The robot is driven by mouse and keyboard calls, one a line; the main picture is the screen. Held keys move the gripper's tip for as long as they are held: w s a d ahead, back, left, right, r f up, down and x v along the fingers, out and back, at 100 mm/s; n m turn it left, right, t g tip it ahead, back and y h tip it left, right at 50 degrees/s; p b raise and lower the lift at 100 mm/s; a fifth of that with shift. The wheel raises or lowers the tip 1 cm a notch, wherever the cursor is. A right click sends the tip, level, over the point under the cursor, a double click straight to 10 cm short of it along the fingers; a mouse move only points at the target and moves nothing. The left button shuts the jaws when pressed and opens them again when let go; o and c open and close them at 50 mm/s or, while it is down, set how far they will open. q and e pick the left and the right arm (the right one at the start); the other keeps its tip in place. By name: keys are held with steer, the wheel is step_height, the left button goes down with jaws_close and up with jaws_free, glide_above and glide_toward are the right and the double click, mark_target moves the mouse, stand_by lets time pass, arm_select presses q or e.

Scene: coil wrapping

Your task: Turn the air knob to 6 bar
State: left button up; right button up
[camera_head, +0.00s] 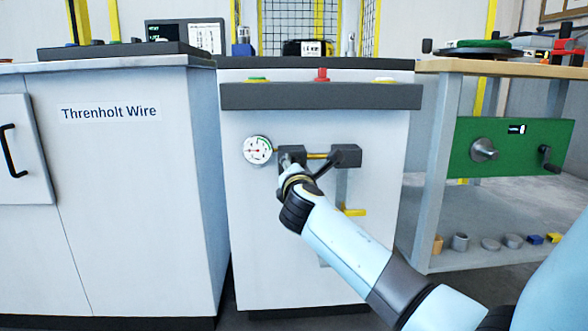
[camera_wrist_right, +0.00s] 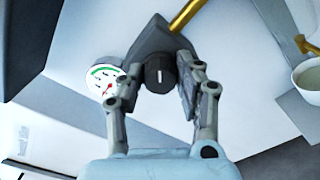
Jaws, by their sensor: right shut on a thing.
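The black air knob (camera_wrist_right: 159,73) with a white mark sits on a dark grey regulator block (camera_wrist_right: 150,47) on the white cabinet front. My right gripper (camera_wrist_right: 160,84) has one finger at each side of the knob and is shut on it. In the head view my right gripper (camera_head: 289,168) reaches the block and hides the knob. The round white gauge (camera_head: 258,150) with a red needle is just left of it. It also shows in the right wrist view (camera_wrist_right: 104,82), with a green arc; its numbers are too small to read. My left gripper is in neither view.
A yellow pipe (camera_head: 316,155) runs right from the regulator to another dark block (camera_head: 346,156). A yellow handle (camera_head: 354,211) sits below. Green, red and yellow buttons line the dark ledge (camera_head: 320,97) above. A bench with a green panel (camera_head: 510,147) stands right.

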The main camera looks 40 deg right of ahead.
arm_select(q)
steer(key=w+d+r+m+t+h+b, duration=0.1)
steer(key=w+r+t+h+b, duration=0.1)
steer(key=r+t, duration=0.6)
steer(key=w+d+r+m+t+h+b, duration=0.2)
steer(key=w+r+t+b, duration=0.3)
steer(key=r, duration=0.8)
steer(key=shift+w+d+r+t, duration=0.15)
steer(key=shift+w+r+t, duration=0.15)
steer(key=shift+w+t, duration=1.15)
arm_select(e)
steer(key=shift+w+f+m, duration=0.1)
steer(key=shift+f+m, duration=0.05)
steer(key=shift+m, duration=13.15)
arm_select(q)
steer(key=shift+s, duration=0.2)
arm_select(e)
steer(key=o, duration=1.1)
steer(key=shift+f, duration=0.1)
steer(key=shift+o, duration=0.2)
